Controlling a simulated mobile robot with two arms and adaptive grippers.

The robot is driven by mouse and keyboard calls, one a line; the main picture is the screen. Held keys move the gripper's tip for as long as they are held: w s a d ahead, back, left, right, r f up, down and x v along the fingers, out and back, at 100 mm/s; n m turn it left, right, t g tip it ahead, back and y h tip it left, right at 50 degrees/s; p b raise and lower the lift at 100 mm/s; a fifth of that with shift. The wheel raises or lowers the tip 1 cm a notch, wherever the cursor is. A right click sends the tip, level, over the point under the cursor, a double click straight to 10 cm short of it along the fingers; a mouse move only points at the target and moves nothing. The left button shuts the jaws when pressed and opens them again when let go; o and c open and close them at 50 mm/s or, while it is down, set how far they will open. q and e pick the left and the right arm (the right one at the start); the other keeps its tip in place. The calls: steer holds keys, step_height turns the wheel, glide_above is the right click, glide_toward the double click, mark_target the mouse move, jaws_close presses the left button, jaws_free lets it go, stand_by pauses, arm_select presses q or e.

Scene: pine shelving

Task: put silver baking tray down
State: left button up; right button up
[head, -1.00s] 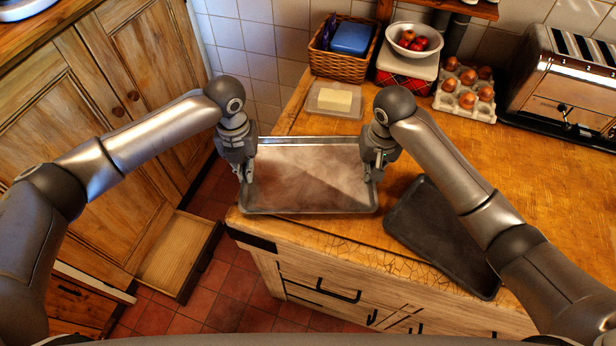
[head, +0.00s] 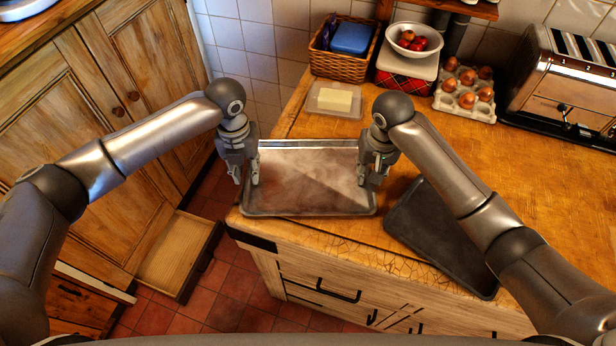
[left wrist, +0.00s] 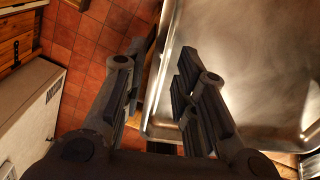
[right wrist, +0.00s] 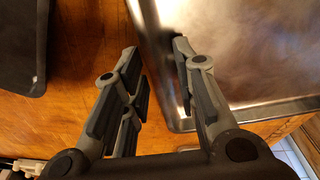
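The silver baking tray (head: 308,185) lies flat at the near left corner of the wooden countertop, its left side close to the counter's edge. My left gripper (head: 246,180) is open at the tray's left rim; in the left wrist view the fingers stand apart, with the rim of the tray (left wrist: 250,70) running between them. My right gripper (head: 370,182) is open at the right rim; in the right wrist view its fingers are also apart around the edge of the tray (right wrist: 225,50). Neither gripper appears to squeeze the tray.
A dark tray (head: 440,235) lies right of the silver one, beneath my right arm. Behind are a butter dish (head: 335,100), a wicker basket (head: 345,66), a fruit bowl (head: 414,42), an egg carton (head: 466,90) and a toaster (head: 560,90). An open drawer (head: 180,255) is at lower left.

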steer(key=shift+r, duration=0.3)
arm_select(q)
step_height(320, 180, up, 11)
steer(key=shift+r, duration=0.2)
arm_select(e)
step_height(320, 180, up, 11)
steer(key=s, duration=0.1)
steer(key=shift+s+r, duration=0.15)
steer(key=shift+s, duration=0.1)
stand_by(0.3)
